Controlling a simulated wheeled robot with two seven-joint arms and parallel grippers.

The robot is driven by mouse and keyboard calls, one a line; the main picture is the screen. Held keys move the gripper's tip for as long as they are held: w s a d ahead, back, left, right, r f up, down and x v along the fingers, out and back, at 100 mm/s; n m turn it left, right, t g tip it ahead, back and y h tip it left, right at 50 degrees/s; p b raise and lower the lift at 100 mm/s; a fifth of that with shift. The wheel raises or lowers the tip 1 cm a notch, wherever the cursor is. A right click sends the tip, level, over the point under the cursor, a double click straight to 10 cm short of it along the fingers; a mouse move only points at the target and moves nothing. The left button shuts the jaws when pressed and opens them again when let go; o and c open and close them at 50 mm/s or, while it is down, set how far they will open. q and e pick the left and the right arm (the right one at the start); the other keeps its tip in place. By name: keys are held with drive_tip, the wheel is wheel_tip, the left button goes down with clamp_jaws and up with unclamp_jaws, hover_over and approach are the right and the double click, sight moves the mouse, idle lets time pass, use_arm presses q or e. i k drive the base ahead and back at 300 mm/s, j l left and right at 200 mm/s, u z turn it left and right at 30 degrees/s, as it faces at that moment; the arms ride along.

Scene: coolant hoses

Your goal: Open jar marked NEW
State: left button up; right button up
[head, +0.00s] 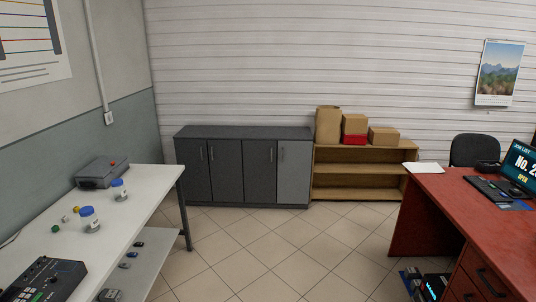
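Two clear or whitish jars with blue lids stand upright on the white table at the left. The nearer jar (90,219) is close to the table's middle, with a label patch on its front. The farther jar (120,190) stands behind it, near the grey box. Both lids appear to be on. The labels are too small to read, so I cannot tell which is marked NEW. Neither of my grippers is in view.
The white table (60,245) also holds a grey box (101,172), a dark keypad device (44,279) and small coloured pieces. Its lower shelf holds small items. Dark cabinets (244,168), a wooden shelf (362,171) and a red desk (440,215) surround open tiled floor (275,250).

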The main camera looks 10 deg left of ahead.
sight(119, 193)
drive_tip(key=i+l+u, duration=0.1)
drive_tip(key=i+u, duration=0.35)
drive_tip(key=i+l+u, duration=0.4)
drive_tip(key=i, duration=0.2)
drive_tip(key=i+l+u, duration=0.85)
drive_tip(key=l+u, duration=0.2)
drive_tip(key=i+l+u, duration=0.25)
drive_tip(key=l, duration=0.15)
drive_tip(key=l+u, duration=0.6)
drive_tip(key=l, duration=0.2)
drive_tip(key=i+j, duration=0.65)
drive_tip(key=j, duration=0.1)
